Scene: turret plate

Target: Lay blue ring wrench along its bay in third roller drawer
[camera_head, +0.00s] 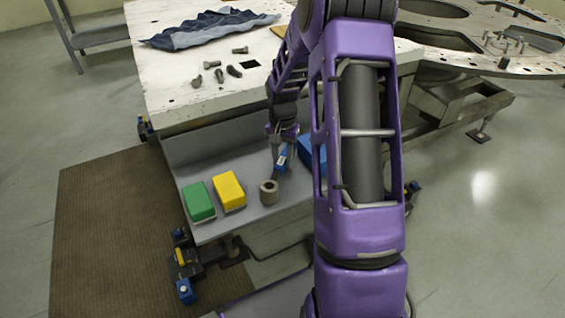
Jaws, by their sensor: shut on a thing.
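My gripper (283,148) is shut on the blue ring wrench (281,161), of which a small blue part shows just below the fingers. The wrench is over the right half of an open grey drawer (240,219). Its ends are too small or hidden to make out, and I cannot tell whether it touches the drawer floor. The bay for it cannot be made out from here. My arm hides the drawer's right end.
In the drawer are a green box (198,202), a yellow box (229,191), a grey hollow cylinder (268,192) close below the wrench, and a partly hidden blue box (313,153). The white bench top (190,100) above holds several bolts and a dark blue cloth (210,29).

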